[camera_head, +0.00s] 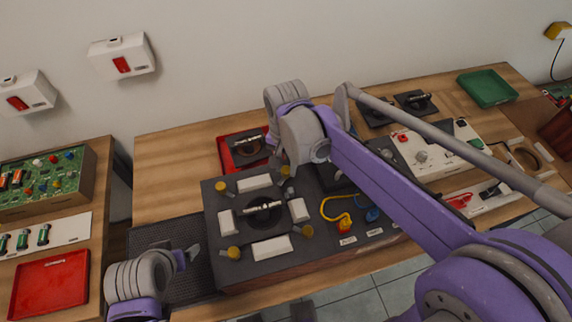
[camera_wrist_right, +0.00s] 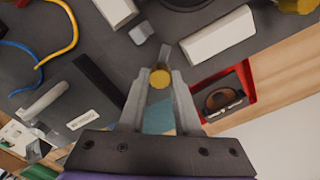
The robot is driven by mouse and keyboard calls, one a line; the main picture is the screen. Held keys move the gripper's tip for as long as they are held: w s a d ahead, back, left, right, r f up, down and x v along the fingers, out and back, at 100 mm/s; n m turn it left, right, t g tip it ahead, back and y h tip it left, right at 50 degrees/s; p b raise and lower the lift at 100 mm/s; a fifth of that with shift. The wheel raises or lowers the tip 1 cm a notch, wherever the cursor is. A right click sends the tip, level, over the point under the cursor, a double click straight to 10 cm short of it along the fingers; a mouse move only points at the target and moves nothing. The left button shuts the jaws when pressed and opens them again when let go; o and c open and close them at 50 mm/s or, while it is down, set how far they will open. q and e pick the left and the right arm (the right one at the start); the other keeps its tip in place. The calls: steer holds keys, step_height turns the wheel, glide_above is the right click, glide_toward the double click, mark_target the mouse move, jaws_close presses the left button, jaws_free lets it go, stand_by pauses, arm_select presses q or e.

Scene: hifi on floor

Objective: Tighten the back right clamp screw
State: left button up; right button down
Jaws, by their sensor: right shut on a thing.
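The dark fixture block (camera_head: 215,205) stands on the workbench, with a black round part (camera_head: 262,208) in its middle and white clamp pads around it. Yellow clamp screws sit near its corners: back left (camera_head: 221,185), front left (camera_head: 233,252), front right (camera_head: 307,231). The back right clamp screw (camera_head: 286,171) is partly hidden by my right arm. In the right wrist view my right gripper (camera_wrist_right: 161,78) is shut on this yellow screw (camera_wrist_right: 160,78), one finger on each side. My left gripper (camera_head: 188,258) is empty left of the block; its finger gap is unclear.
A red tray (camera_head: 224,159) holding a dark part lies just behind the block. Blue and yellow cables (camera_head: 335,206) lie right of the pads. A black mesh mat (camera_head: 150,240) is at left. A green tray (camera_head: 488,87) stands at the back right. Bare wood (camera_head: 170,170) shows back left.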

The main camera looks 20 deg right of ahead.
mark_target(286, 169)
steer(key=c, duration=0.6)
jaws_free()
steer(key=shift+r, duration=0.15)
step_height(286, 169, up, 11)
steer(key=shift+f+p, duration=0.2)
steer(key=shift+p, duration=0.15)
